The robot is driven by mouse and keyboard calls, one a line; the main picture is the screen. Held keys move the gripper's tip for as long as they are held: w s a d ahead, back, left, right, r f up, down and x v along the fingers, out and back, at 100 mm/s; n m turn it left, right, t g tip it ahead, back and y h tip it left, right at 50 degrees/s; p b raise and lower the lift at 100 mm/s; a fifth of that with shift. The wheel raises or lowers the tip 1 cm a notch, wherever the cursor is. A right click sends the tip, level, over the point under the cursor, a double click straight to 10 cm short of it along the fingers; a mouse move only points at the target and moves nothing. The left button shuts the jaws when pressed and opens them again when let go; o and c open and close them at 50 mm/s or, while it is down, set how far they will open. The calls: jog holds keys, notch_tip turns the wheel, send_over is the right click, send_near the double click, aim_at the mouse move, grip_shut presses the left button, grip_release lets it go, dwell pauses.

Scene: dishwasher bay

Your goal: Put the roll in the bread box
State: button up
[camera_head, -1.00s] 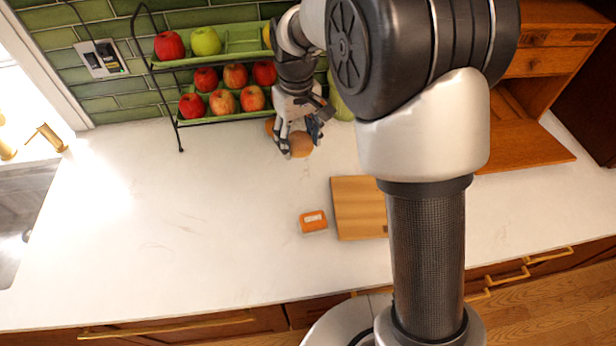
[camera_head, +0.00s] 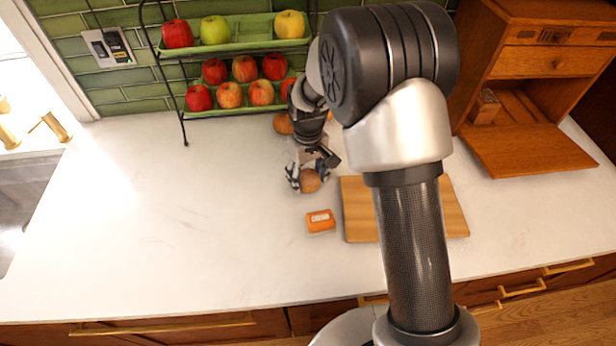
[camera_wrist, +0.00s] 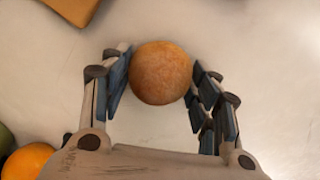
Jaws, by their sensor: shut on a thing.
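The roll (camera_head: 310,181) is round and brown. It also shows in the wrist view (camera_wrist: 160,72), between the two fingers. My gripper (camera_head: 307,178) is shut on the roll and holds it over the counter, left of the cutting board; the exact height is hard to tell. The bread box (camera_head: 545,95) is a wooden cabinet at the right back of the counter. Its front flap (camera_head: 535,150) is folded down and open. A small brown block (camera_head: 486,106) is inside on the left. My arm stands between the gripper and the bread box in the head view.
A wooden cutting board (camera_head: 358,215) lies near my gripper, with a small orange package (camera_head: 320,221) left of it. A two-tier fruit rack (camera_head: 183,130) stands at the back wall. An orange (camera_head: 283,123) is behind the gripper. The left counter is clear.

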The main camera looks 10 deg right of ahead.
jog(key=shift+r, duration=0.1)
jog(key=o, duration=0.8)
jog(key=shift+o, duration=0.2)
